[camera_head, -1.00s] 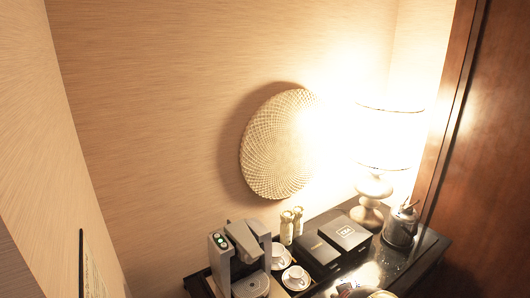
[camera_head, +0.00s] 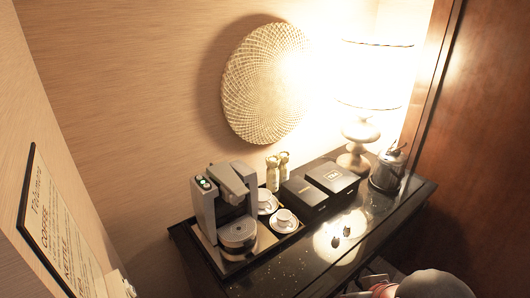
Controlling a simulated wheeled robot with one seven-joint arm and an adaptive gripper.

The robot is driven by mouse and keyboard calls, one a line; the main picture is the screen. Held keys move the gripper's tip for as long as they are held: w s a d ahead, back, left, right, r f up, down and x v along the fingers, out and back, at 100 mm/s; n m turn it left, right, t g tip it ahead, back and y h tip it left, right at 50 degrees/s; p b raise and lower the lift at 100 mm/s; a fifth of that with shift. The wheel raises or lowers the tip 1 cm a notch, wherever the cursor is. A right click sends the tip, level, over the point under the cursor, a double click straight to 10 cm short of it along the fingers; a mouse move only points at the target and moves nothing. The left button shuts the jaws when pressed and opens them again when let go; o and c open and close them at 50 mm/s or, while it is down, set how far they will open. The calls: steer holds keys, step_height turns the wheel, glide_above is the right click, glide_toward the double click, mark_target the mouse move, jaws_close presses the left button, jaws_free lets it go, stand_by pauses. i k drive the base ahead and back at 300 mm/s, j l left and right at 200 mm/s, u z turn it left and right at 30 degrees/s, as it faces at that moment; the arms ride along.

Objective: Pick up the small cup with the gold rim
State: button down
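Two small white cups on white saucers stand on the tray to the right of the coffee machine: a front cup (camera_head: 284,217) and a rear cup (camera_head: 264,198), partly hidden by the machine. The view is too small to tell which has a gold rim. Part of my arm shows at the bottom right edge, well to the right of and nearer than the cups. My gripper's fingers cannot be made out, and nothing touches the cups.
The coffee machine (camera_head: 224,212) stands close left of the cups. Two small bottles (camera_head: 278,171) are behind them, black boxes (camera_head: 318,186) to the right. A lamp (camera_head: 358,135) and metal kettle (camera_head: 387,170) stand farther right. Small dark items (camera_head: 341,237) lie on the bright front counter.

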mark_target(283, 216)
steer(key=i+j+z, duration=0.1)
steer(key=z, duration=0.35)
steer(key=j+z, duration=0.15)
steer(key=z, duration=0.3)
steer(key=i+j+z, duration=0.1)
steer(key=z, duration=0.35)
steer(key=j, duration=0.1)
